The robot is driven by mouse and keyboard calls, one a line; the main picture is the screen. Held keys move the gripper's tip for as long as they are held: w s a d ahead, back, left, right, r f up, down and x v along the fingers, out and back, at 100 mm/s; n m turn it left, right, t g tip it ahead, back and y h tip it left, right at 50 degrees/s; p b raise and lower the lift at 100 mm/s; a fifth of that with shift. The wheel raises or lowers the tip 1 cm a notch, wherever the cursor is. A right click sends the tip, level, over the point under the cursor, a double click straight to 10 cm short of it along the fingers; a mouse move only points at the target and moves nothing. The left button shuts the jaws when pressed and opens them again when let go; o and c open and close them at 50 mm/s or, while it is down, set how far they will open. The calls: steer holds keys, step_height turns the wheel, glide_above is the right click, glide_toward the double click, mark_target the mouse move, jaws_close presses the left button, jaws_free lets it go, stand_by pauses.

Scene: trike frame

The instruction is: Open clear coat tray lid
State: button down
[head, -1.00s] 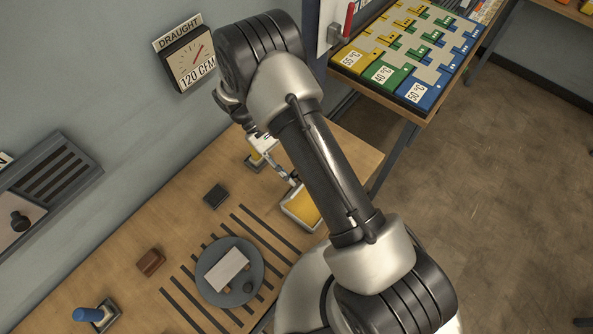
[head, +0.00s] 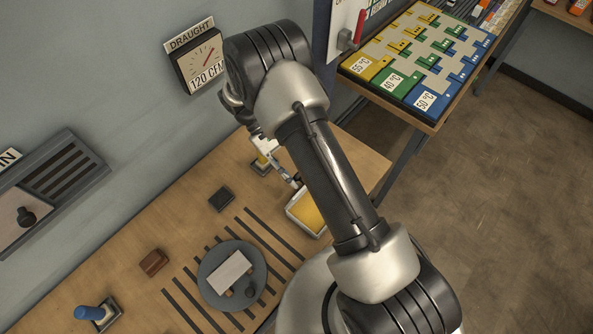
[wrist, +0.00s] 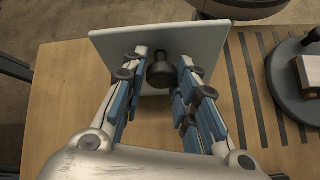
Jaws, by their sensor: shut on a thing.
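The clear coat tray (head: 291,213) is on the bench in the head view, partly behind my arm, with amber content showing in its open top. Its pale lid (wrist: 115,48) stands tilted up in the wrist view, its dark knob (wrist: 160,72) facing me. My gripper (wrist: 163,78) is shut on the knob, with a finger on each side. In the head view my gripper (head: 291,181) is at the tray's far left edge, mostly hidden by my arm. The lid itself is hard to make out there, and it hides the tray in the wrist view.
A grey turntable (head: 213,294) carrying a pale block (head: 231,271) stands near the tray, over dark slots. A small dark block (head: 221,198), a brown block (head: 153,262) and a blue-handled item (head: 89,313) lie further left. A coloured temperature board (head: 408,95) is at upper right.

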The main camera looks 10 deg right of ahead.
steer(key=c, duration=1.4)
jaws_free()
steer(key=shift+w+a+f, duration=0.1)
steer(key=shift+a+f, duration=0.25)
steer(key=shift+a, duration=0.05)
steer(key=shift+o, duration=0.4)
steer(key=shift+d, duration=0.1)
steer(key=shift+r, duration=0.1)
steer(key=v, duration=0.7)
steer(key=shift+r, duration=0.15)
steer(key=shift+w, duration=0.1)
